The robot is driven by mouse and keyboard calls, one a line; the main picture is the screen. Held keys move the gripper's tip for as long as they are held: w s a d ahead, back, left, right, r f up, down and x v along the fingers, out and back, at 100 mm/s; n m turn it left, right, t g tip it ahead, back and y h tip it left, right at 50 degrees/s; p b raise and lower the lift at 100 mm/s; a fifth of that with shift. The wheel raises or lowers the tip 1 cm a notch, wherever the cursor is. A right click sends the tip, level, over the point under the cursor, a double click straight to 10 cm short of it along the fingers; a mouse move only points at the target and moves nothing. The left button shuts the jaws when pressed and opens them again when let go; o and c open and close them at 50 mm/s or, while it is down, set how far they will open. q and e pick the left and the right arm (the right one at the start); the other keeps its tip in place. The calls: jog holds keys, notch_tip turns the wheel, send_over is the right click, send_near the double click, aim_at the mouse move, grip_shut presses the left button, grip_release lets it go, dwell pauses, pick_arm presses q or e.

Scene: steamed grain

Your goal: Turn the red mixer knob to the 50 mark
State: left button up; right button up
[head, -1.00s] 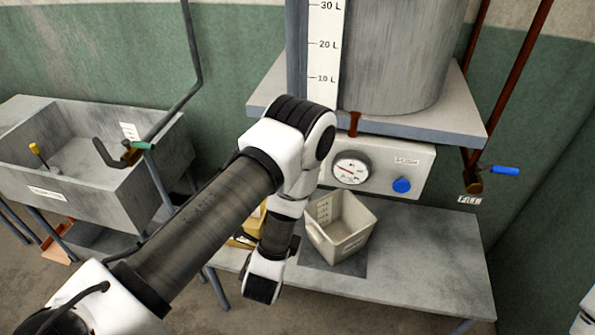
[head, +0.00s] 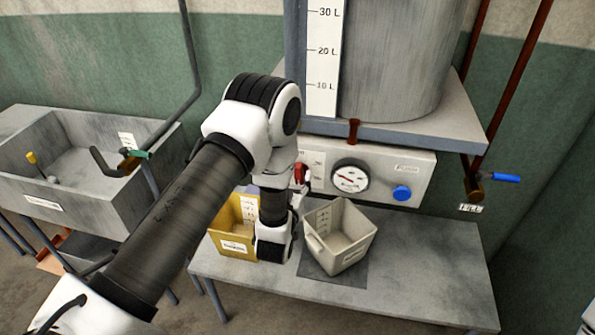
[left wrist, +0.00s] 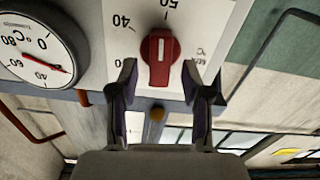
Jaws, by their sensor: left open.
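The red mixer knob (left wrist: 160,57) shows in the left wrist view on a pale panel, with numbers upside down around it. Its white line points up in that view, toward the side of the 50 label (left wrist: 171,8); exact alignment is hard to tell. The 40 label (left wrist: 121,20) is at upper left. My left gripper (left wrist: 159,68) is open, with one fingertip on each side of the knob and visible gaps. My right gripper is out of view.
A round gauge (head: 350,177) and a blue knob (head: 402,193) are on the same panel. Below it, a yellow bin (head: 233,228) and a beige bin (head: 340,237) stand on the grey table (head: 420,270). A sink (head: 130,205) is at left.

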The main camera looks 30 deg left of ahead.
pick_arm(q)
jog(key=shift+x, duration=0.9)
grip_shut()
jog(key=shift+d+f+m+b, duration=0.15)
jog(key=shift+m+b, duration=0.25)
jog(key=shift+m, duration=0.2)
grip_release()
jog(key=v, duration=1.2)
